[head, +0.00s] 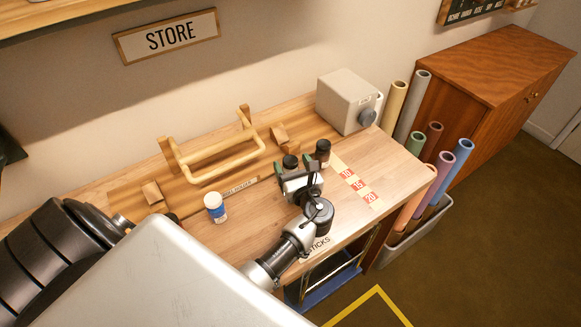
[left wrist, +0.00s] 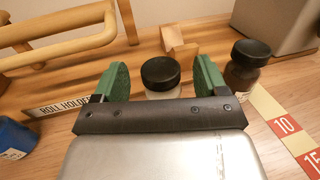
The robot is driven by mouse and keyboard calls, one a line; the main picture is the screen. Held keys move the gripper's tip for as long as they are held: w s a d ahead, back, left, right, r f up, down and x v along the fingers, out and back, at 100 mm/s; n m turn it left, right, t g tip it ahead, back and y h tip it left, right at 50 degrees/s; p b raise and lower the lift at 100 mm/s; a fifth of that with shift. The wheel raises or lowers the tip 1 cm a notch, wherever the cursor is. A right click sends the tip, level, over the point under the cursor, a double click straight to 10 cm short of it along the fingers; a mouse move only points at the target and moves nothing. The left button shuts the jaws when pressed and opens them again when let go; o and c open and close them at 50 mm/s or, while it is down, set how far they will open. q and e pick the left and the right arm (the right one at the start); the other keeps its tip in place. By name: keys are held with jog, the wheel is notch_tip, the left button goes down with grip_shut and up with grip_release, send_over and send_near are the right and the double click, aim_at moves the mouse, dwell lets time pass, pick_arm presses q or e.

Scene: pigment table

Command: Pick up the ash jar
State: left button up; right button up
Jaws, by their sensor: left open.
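A small jar with a black lid and a pale body (left wrist: 161,78) stands upright on the table between the green fingers of my left gripper (head: 299,177) in the left wrist view. In the head view its black lid (head: 290,161) shows just beyond the gripper. The left gripper is open, with a finger on each side of this jar; contact is not clear. A dark jar with a black lid (left wrist: 246,68) stands to the right, also in the head view (head: 323,152). I cannot read either jar's label, so which one holds ash is not certain. My right gripper is not in view.
A blue-labelled jar with a white cap (head: 215,207) stands left of the gripper. A wooden roll holder (head: 215,150) and a grey box with a knob (head: 347,103) are at the back. Red number markings (head: 359,186) lie right; colored rolls stand beyond the table's right end.

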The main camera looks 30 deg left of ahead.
pick_arm(q)
jog(key=shift+x, duration=0.95)
jog(key=shift+d+f, duration=0.1)
jog(key=c, duration=1.1)
